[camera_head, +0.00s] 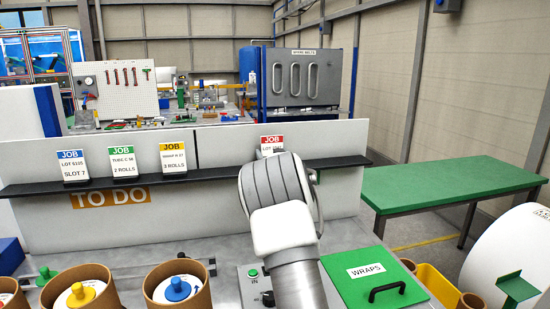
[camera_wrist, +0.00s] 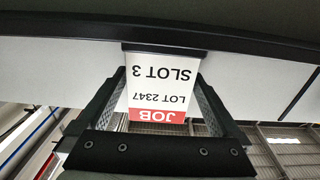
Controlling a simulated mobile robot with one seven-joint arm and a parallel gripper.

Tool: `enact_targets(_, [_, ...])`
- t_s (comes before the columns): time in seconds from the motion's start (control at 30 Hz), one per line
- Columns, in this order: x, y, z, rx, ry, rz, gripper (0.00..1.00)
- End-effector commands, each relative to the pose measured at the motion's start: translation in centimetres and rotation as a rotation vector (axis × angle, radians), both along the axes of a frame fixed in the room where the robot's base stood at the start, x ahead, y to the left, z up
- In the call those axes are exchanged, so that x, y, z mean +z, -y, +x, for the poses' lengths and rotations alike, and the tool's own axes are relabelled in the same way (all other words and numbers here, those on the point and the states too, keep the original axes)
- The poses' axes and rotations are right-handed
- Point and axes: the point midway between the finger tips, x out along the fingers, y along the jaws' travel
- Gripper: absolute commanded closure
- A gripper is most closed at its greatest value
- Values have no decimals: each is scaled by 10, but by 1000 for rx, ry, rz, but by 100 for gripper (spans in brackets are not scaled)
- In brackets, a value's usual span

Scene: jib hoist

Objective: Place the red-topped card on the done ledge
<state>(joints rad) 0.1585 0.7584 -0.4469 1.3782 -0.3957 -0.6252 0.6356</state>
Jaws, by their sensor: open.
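The red-topped card (camera_head: 272,142) stands at the right end of the black ledge (camera_head: 215,169), beyond my wrist, which hides its lower part. In the wrist view the red-topped card (camera_wrist: 160,90) shows upside down, reading "JOB, LOT 2347, SLOT 3". My gripper (camera_wrist: 163,78) is open, with one finger on either side of this card. The card's lower edge meets the ledge (camera_wrist: 230,62). I cannot tell whether either finger touches the card. No done label can be read; my arm covers part of the panel below the ledge.
Blue (camera_head: 73,165), green (camera_head: 123,163) and yellow (camera_head: 173,162) job cards stand left on the ledge, above the "TO DO" label (camera_head: 110,197). Brown tubes with coloured knobs (camera_head: 178,289) stand in front. A green "WRAPS" lid (camera_head: 372,281) and a green table (camera_head: 455,182) are right.

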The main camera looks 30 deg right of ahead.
Motion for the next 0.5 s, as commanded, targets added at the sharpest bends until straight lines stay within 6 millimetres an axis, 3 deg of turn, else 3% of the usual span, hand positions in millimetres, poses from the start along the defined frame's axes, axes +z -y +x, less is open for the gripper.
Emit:
enact_targets(0.17, [1, -4, -15, 0, 0, 1, 0])
enact_targets(0.5, [1, -17, -66, 0, 2, 3, 0])
